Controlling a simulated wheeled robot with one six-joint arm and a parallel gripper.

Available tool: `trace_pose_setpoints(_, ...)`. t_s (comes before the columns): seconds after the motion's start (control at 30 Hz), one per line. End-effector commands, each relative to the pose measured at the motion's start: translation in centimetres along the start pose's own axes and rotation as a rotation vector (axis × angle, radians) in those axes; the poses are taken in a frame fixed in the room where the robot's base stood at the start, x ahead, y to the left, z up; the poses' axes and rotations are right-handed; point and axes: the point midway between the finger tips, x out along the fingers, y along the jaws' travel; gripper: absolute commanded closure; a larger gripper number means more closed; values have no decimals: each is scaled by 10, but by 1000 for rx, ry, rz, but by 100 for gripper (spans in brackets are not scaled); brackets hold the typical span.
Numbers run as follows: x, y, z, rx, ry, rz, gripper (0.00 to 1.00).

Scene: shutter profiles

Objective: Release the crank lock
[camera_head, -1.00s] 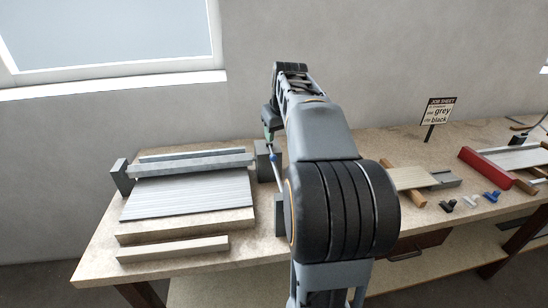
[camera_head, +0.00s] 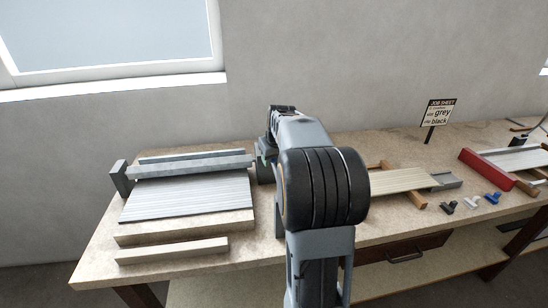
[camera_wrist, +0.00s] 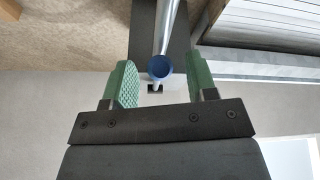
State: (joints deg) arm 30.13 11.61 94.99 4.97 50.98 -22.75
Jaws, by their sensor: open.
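My gripper (camera_wrist: 168,75) is open, its two green pads standing apart on either side of a grey metal rod (camera_wrist: 167,28) with a round blue end (camera_wrist: 159,66). The rod looks like the crank; neither pad visibly touches it. A dark upright plate (camera_wrist: 145,30) lies behind the rod, and a small dark square fitting (camera_wrist: 154,88) shows just below the blue end; I cannot tell whether it is the lock. In the head view my arm hides the crank. The shutter (camera_head: 190,195) with its grey roller (camera_head: 195,165) is left of my arm.
A wooden bar (camera_head: 173,250) lies along the bench's front edge. Right of my arm are a slatted profile (camera_head: 400,180), several small clips (camera_head: 471,202), a red block (camera_head: 487,169) and a job sheet sign (camera_head: 439,112). A drawer handle (camera_head: 405,255) is below.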

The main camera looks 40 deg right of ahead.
Motion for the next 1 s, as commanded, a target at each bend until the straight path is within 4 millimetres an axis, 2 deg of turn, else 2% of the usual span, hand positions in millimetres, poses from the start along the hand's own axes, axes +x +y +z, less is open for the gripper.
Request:
trace_pose_setpoints(0.17, 0, 0, 0, 0, 0, 0, 48)
trace_pose_setpoints(0.7, 0, 0, 0, 0, 0, 0, 98)
trace_pose_setpoints(1.0, -1, -1, -1, -2, -4, -2, 100)
